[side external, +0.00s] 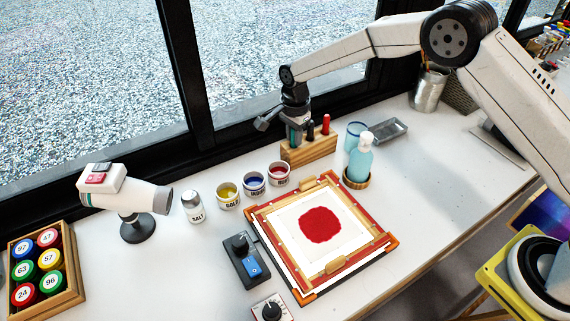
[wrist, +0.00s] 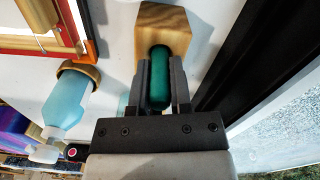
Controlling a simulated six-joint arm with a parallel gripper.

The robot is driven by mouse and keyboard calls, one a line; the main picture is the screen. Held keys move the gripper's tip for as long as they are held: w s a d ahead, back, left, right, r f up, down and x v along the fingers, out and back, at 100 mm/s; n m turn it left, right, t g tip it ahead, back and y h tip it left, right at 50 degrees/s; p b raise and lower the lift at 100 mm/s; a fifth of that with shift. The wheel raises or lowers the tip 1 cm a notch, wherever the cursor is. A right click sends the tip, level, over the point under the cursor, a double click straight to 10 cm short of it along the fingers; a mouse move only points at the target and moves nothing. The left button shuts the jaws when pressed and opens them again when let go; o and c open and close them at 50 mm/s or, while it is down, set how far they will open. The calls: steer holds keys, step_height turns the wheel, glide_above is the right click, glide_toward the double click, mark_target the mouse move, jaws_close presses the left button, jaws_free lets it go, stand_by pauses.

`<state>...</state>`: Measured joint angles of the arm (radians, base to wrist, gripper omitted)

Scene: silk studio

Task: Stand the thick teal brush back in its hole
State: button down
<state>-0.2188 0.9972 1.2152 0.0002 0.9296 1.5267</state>
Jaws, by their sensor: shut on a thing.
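The thick teal brush (wrist: 160,82) is between the two fingers of my gripper (wrist: 160,85) in the wrist view, and the gripper is shut on it. In the side view the brush (side external: 293,135) is upright at the left end of the wooden block (side external: 312,152), with my gripper (side external: 294,126) around its upper part. The block also shows in the wrist view (wrist: 165,20), beyond the brush. The brush's lower end and its hole are hidden, so I cannot tell whether it is in the hole.
A black-handled brush (side external: 310,130) and a red-handled brush (side external: 326,125) stand in the block, close to my gripper. Dye pots (side external: 254,185) stand to the left, a blue bottle (side external: 361,158) to the right, the framed screen (side external: 283,235) in front. The window frame (side external: 225,143) is close behind.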

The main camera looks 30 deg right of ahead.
steer(key=shift+c, duration=2.3)
jaws_free()
steer(key=shift+r, duration=0.15)
steer(key=shift+r, duration=3.75)
